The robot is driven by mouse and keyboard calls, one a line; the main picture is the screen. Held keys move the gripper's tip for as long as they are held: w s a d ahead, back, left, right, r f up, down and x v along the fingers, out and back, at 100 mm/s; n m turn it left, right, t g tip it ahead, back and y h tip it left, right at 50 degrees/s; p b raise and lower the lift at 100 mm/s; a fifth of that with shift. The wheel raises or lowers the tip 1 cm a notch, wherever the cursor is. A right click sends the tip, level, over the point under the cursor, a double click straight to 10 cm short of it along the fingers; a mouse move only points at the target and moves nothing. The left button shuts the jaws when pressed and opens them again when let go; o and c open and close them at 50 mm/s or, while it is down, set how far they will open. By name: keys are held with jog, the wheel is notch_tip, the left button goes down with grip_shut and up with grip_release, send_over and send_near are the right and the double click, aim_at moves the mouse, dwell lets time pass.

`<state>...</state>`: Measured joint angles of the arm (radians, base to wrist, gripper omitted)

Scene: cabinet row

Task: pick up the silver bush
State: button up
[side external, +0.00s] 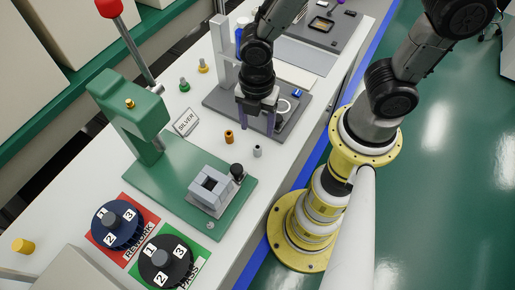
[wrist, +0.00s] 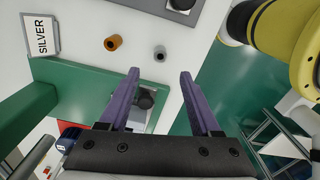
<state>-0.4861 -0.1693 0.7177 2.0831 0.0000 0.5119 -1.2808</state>
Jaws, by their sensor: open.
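The silver bush (side external: 257,150) is a small grey hollow cylinder standing upright on the white bench. It also shows in the wrist view (wrist: 160,53), just past the fingertips and roughly midway between them. My gripper (side external: 256,124) is open and empty, pointing down above the bench. Its purple fingers (wrist: 159,72) are spread apart in the wrist view. The bush looks apart from both fingers. A SILVER label card (side external: 186,121) stands on the bench to the left; it also shows in the wrist view (wrist: 41,36).
A copper-coloured bush (side external: 229,136) stands close to the left of the silver one. A green press (side external: 150,140) with a grey block fixture (side external: 211,189) is in front. A grey fixture plate (side external: 221,101) lies behind. Numbered dials sit on REWORK (side external: 127,194) and PASS (side external: 207,258) areas.

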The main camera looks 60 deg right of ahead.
aim_at(258, 147)
notch_tip(258, 147, down, 8)
jog(key=shift+f, duration=0.2)
dwell(0.3)
grip_shut()
dwell(0.3)
